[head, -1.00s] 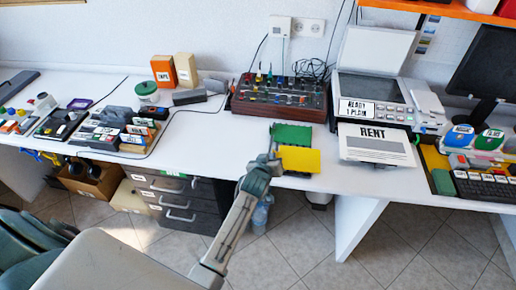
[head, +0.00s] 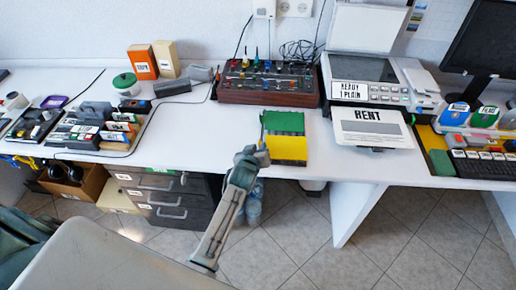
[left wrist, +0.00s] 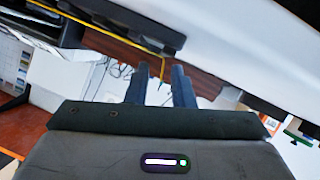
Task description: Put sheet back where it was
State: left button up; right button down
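A white sheet marked RENT (head: 370,128) lies flat on the front of the printer (head: 372,92), at the right of the head view. My right gripper is not in view.
A dark red box with knobs (head: 268,85) stands behind the green and yellow item. A keyboard (head: 485,162) is at far right.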

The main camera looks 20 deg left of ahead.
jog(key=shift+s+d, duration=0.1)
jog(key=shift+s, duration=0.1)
pick_arm(q)
jog(key=shift+s, duration=0.1)
jog(key=shift+b+v, duration=0.5)
jog(key=shift+v, duration=5.35)
jog(key=s+f+m+g+h, duration=0.1)
jog(key=s+f+m+g, duration=0.35)
jog(key=f, duration=1.25)
jog(key=s+f+n+g, duration=0.15)
jog(key=s+f, duration=0.65)
jog(key=f, duration=0.9)
jog(key=s+a+f+m+g, duration=0.1)
jog(key=s+a+f+g, duration=0.1)
jog(key=s+f, duration=0.4)
jog(key=s+a+f+m+g, duration=0.1)
jog(key=s+a+f, duration=0.3)
jog(key=s, duration=1)
jog(key=s+a+f+m+g, duration=0.1)
jog(key=s+a+f+g, duration=0.2)
jog(key=s+f, duration=0.5)
jog(key=s, duration=0.3)
jog(key=shift+a, duration=0.3)
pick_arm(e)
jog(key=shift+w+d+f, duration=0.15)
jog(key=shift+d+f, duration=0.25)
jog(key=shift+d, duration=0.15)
